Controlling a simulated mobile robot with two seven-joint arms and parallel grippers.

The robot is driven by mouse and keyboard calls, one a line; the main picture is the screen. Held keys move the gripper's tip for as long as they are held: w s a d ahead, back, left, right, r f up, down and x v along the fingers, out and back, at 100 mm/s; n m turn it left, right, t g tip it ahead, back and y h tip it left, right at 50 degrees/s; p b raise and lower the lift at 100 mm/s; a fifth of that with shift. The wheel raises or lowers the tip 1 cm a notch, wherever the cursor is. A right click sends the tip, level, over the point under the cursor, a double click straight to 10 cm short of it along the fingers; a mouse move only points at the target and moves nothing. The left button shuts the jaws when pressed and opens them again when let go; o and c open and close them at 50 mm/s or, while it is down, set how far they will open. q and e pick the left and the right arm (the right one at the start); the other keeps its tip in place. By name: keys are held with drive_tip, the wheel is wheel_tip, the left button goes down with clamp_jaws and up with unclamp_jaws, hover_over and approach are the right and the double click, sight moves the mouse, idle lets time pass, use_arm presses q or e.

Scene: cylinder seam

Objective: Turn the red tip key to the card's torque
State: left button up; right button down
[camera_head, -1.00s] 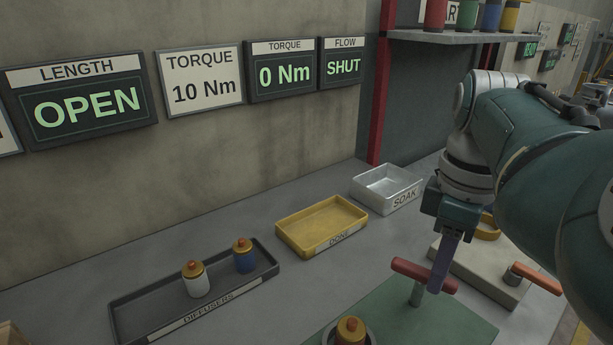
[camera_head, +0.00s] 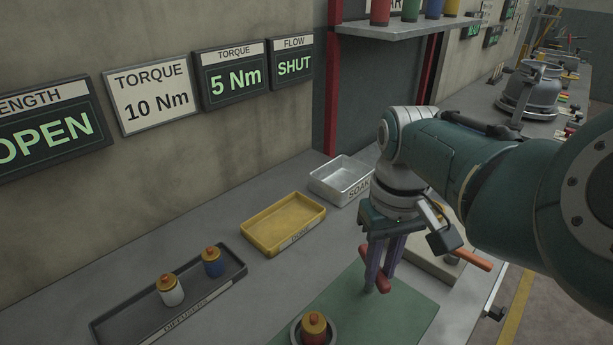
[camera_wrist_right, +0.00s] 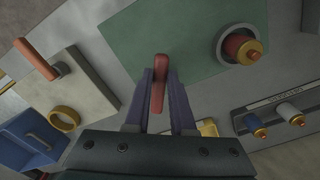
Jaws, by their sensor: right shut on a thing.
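The red key (camera_head: 377,272), a red bar handle on a stem, stands at the green mat (camera_head: 400,309). My right gripper (camera_head: 382,282) is shut on its handle, and the right wrist view also shows the red handle (camera_wrist_right: 158,84) between the two fingers. The torque card (camera_head: 151,95) reads 10 Nm. The torque display (camera_head: 231,81) beside it reads 5 Nm. A holder with a red-and-gold part (camera_head: 314,326) sits on the mat. The key's lower end is hard to make out. My left gripper is out of view.
The dark diffusers tray (camera_head: 215,299) holds a white and a blue bottle. The yellow done tray (camera_head: 284,222) and metal soak tray (camera_head: 341,179) stand behind. An orange lever (camera_head: 468,257) is right of the gripper. The flow display (camera_head: 292,67) reads SHUT.

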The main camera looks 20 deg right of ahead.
drive_tip(key=shift+a+m, duration=0.2)
drive_tip(key=shift+m, duration=1.3)
drive_tip(key=c, duration=0.8)
unclamp_jaws()
drive_tip(key=shift+o, duration=0.2)
wheel_tip(320, 180, up, 10)
drive_tip(key=p, duration=0.3)
drive_tip(key=shift+p, duration=0.3)
